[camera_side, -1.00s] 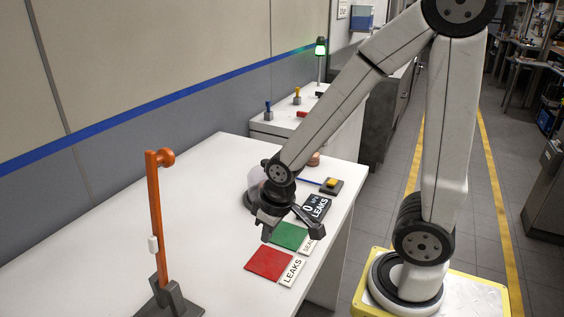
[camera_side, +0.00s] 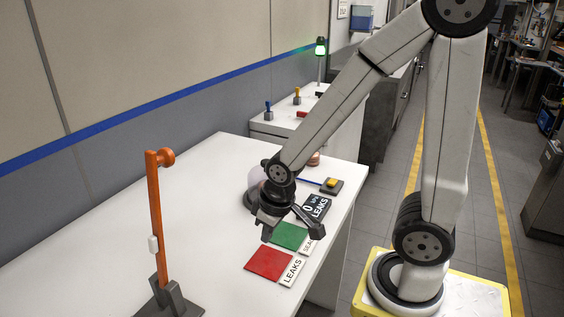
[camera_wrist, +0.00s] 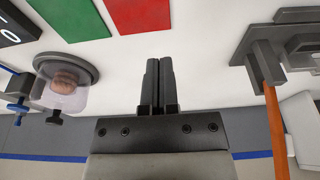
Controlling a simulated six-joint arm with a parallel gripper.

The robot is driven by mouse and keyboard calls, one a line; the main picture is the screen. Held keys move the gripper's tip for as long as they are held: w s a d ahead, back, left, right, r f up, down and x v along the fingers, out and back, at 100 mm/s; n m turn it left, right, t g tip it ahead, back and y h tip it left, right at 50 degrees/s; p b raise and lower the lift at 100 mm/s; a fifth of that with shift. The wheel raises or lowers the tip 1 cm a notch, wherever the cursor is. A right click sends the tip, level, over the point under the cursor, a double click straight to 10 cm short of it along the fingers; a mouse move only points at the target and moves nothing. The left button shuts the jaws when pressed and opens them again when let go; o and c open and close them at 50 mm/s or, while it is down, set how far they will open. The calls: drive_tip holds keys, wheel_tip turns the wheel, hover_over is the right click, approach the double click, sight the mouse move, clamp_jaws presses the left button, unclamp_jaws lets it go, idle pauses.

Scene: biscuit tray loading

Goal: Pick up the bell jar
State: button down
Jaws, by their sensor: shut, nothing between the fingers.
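The bell jar (camera_side: 254,179) is a clear dome on a dark grey round base, partly hidden behind my wrist in the side view. In the wrist view the clear jar (camera_wrist: 58,97) shows at left over its grey base, with a brown round thing inside. My gripper (camera_side: 267,234) is above the white table, in front of the jar and apart from it. In the wrist view my gripper (camera_wrist: 158,68) has its two fingers together, with nothing between them.
Green (camera_side: 290,236) and red (camera_side: 269,263) pads with label cards lie near the gripper. An orange post (camera_side: 158,220) stands at front left. The table's left middle is clear.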

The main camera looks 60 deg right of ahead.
drive_tip(key=shift+c, duration=0.7)
unclamp_jaws()
wheel_tip(320, 180, up, 8)
drive_tip(key=n+g, duration=0.3)
drive_tip(key=n, duration=0.6)
hover_over(266, 161)
drive_tip(key=shift+a, duration=0.1)
drive_tip(key=shift+f, duration=0.15)
drive_tip(key=shift+f, duration=3.8)
